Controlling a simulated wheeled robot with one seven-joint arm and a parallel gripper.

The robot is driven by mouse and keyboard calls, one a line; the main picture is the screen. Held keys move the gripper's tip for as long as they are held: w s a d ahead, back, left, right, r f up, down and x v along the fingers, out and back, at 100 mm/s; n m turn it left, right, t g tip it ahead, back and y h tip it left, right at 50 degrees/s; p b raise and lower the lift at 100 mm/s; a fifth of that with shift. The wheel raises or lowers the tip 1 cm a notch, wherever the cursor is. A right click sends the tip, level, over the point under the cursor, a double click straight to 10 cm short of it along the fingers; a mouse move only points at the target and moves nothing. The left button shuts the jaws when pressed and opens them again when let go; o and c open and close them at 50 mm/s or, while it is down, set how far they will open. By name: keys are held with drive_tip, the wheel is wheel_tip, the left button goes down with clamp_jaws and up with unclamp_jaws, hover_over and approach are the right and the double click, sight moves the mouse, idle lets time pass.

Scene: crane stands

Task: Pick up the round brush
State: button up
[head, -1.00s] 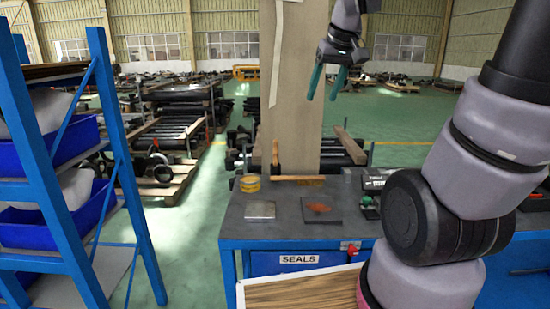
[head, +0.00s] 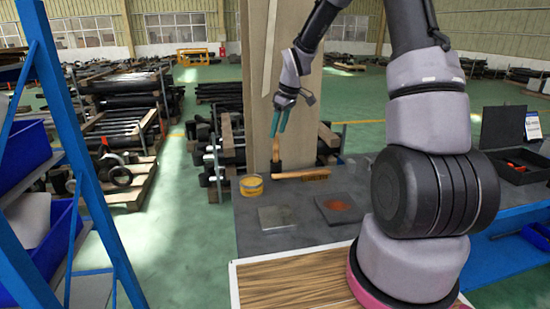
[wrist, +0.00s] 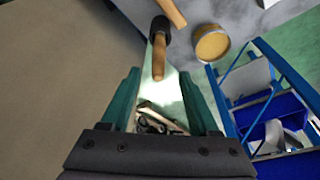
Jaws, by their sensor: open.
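The round brush (head: 276,157) stands upright at the back edge of the grey workbench, its wooden handle up and its dark round head down. In the wrist view the round brush (wrist: 158,56) has its handle pointing toward my gripper, between the finger lines and left of their middle. My gripper (head: 279,124) is open and empty just above the handle, with green fingers pointing down. Its two fingers also show in the wrist view (wrist: 171,75), apart, with the handle's end close to the gap.
A wooden bar-like tool (head: 302,175) lies beside the brush's base. A yellow tin (head: 251,186) stands to the left. A metal plate (head: 276,217) and a dark plate with a rusty patch (head: 340,208) lie in front. A tall beige panel (head: 258,100) rises behind.

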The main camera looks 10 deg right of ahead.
hover_over(274, 163)
drive_tip(key=w, duration=0.1)
wheel_tip(274, 163, down, 8)
drive_tip(key=shift+d+r, duration=0.1)
drive_tip(key=shift+r, duration=0.15)
clamp_jaws()
